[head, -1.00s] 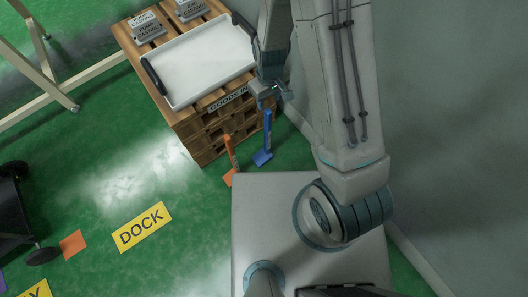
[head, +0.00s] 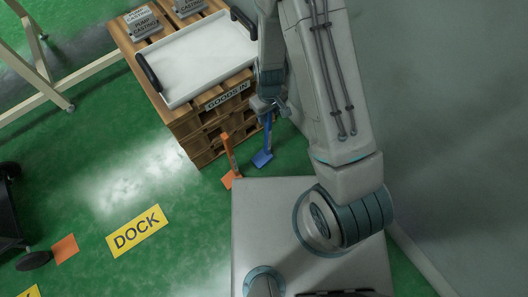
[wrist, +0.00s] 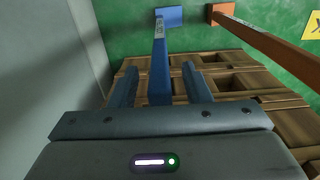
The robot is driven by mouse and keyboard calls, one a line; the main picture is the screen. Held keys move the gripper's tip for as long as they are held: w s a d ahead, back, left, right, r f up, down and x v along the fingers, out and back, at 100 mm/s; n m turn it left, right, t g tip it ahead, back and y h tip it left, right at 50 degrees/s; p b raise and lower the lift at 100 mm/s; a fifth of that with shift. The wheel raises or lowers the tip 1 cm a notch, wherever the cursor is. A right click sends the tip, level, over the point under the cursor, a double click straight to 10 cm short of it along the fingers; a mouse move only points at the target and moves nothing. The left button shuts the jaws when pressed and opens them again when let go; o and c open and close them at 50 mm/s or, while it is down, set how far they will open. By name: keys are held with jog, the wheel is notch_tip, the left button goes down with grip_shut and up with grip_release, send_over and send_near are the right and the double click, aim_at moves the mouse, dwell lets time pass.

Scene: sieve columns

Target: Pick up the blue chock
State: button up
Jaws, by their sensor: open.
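The blue chock (head: 262,158) has a flat foot on the green floor and a long upright handle, and stands in front of the pallet stack. In the wrist view the blue chock (wrist: 160,65) runs from its foot at the top down between my fingers. My gripper (head: 268,106) is at the upper end of the handle in the head view, hiding its top. In the wrist view my gripper (wrist: 159,88) is open, with one finger on each side of the blue handle and a visible gap on both sides.
An orange chock (head: 229,160) stands just left of the blue one. The wooden pallet stack (head: 190,134) carries a white tray (head: 195,62) and grey castings (head: 142,24). A grey wall (head: 440,120) is close on the right. Open green floor lies left.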

grip_shut()
jog(key=shift+r, duration=0.1)
dwell(1.2)
